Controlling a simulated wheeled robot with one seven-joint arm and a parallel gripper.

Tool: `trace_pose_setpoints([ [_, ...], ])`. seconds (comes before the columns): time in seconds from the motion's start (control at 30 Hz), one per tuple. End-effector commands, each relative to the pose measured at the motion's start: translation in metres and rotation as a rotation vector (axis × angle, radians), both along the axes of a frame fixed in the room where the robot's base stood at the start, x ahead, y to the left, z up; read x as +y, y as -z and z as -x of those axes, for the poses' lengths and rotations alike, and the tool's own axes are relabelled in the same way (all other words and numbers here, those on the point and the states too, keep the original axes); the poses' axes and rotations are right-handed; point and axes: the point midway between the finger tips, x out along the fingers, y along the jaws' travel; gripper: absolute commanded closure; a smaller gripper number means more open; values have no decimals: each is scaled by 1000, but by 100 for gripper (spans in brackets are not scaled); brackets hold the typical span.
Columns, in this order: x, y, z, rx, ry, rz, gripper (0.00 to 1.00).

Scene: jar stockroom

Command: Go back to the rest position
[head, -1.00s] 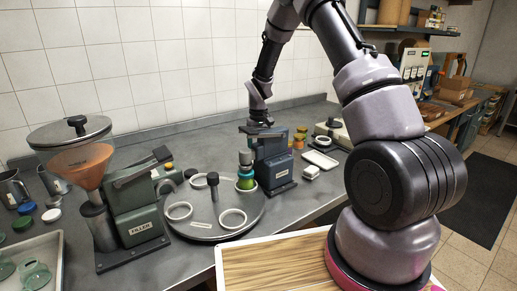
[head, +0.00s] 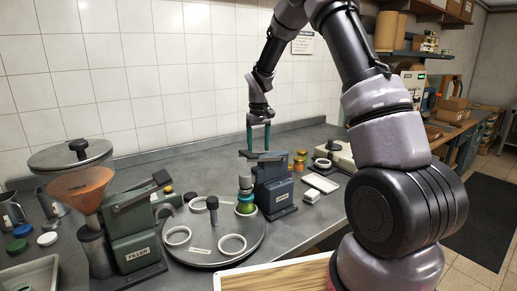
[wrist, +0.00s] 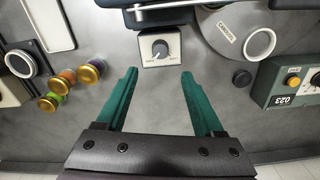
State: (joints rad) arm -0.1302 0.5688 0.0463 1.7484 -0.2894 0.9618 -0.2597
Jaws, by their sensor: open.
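A jar with green contents (head: 245,206) stands at the machine, on the edge of the round turntable (head: 208,249).
A filler machine (head: 135,225) with an orange funnel stands at left. Gold-lidded jars (wrist: 90,73) sit in a group, near a white tray (head: 320,183). Lids (head: 47,239) lie at far left. A wooden board (head: 275,276) is in front. Free air surrounds my gripper.

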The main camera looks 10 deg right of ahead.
Motion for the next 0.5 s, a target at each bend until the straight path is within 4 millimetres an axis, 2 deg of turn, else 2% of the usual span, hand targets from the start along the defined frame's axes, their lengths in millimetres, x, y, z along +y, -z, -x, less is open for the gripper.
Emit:
trace_pose_setpoints([
  [0.13,-1,-4,1,-5,4,-1,31],
  [0.23,-4,-20,6,-24,21,-8,31],
  [0.37,-11,-60,23,-70,66,-27,31],
  [0.5,-20,-108,51,-130,127,-55,31],
])
